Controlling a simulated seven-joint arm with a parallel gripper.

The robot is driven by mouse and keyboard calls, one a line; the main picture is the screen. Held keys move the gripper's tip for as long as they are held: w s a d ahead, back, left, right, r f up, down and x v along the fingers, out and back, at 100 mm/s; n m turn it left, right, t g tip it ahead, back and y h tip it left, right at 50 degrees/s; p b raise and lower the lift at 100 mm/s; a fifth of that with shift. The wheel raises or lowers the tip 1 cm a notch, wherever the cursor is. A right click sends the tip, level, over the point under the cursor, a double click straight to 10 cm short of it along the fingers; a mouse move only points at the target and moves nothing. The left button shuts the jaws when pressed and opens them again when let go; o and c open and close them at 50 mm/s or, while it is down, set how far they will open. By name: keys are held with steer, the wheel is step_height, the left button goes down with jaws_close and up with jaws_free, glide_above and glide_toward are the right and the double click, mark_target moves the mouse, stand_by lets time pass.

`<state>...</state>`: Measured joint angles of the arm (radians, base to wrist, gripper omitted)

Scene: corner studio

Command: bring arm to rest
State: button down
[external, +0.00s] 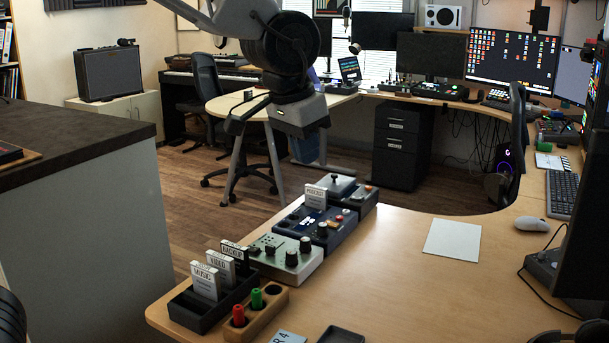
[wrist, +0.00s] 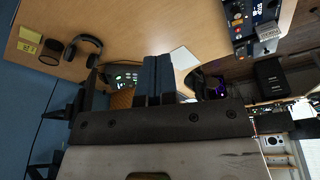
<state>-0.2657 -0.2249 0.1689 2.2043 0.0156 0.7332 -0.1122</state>
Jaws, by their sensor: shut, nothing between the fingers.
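My gripper (external: 299,115) hangs from the arm at the upper middle of the external view, high above the desk and apart from everything on it. Its body is grey, below a dark round joint. In the wrist view the two dark blue fingers (wrist: 152,80) stand side by side, shut, with nothing held between them. In the external view the fingertips cannot be made out clearly.
The wooden desk (external: 400,285) carries a black holder (external: 199,309) with labelled cards, a wooden peg block (external: 258,318), control boxes (external: 318,228), a white sheet (external: 453,239) and a mouse (external: 531,224). Headphones (wrist: 88,46) lie left in the wrist view. The desk's middle is clear.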

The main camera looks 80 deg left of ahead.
steer(key=s+d+m, duration=0.2)
steer(key=s+d, duration=0.5)
steer(key=s, duration=0.4)
steer(key=s+d+r+m+h, duration=0.1)
steer(key=s+d+m, duration=0.1)
steer(key=s+d, duration=0.6)
steer(key=s, duration=0.4)
steer(key=shift+s+r, duration=0.25)
steer(key=shift+r, duration=0.05)
